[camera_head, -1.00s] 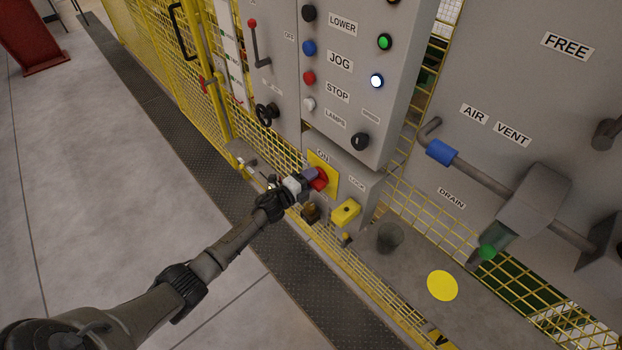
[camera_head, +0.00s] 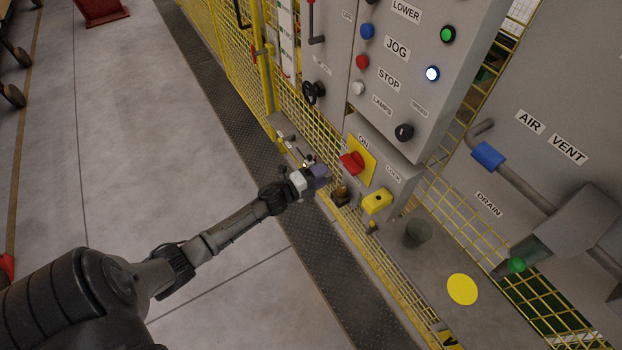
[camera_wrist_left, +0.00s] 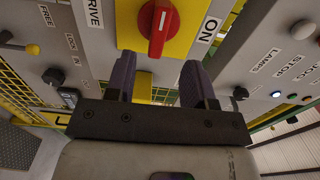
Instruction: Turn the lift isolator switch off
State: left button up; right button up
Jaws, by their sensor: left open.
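The isolator switch is a red rotary handle (camera_head: 351,162) on a yellow plate (camera_head: 364,150) on a grey box, with an ON label above it. In the left wrist view the red handle (camera_wrist_left: 158,28) shows a white mark, with the ON label to the right and a DRIVE label to the left. My left gripper (camera_head: 325,173) is open and empty, just short of the handle and not touching it. In the left wrist view its two purple fingers (camera_wrist_left: 158,75) point at the plate, one on each side of the handle's line. My right gripper is not in view.
A yellow block (camera_head: 377,201) sits below the switch near the LOCK label. The grey button panel (camera_head: 425,85) stands above. Yellow mesh fence (camera_head: 226,45) runs along the left.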

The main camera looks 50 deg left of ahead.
pick_arm(q)
jog(key=shift+s+a, duration=0.15)
jog(key=shift+s, duration=0.7)
jog(key=shift+s+a, duration=0.1)
jog(key=shift+s, duration=0.75)
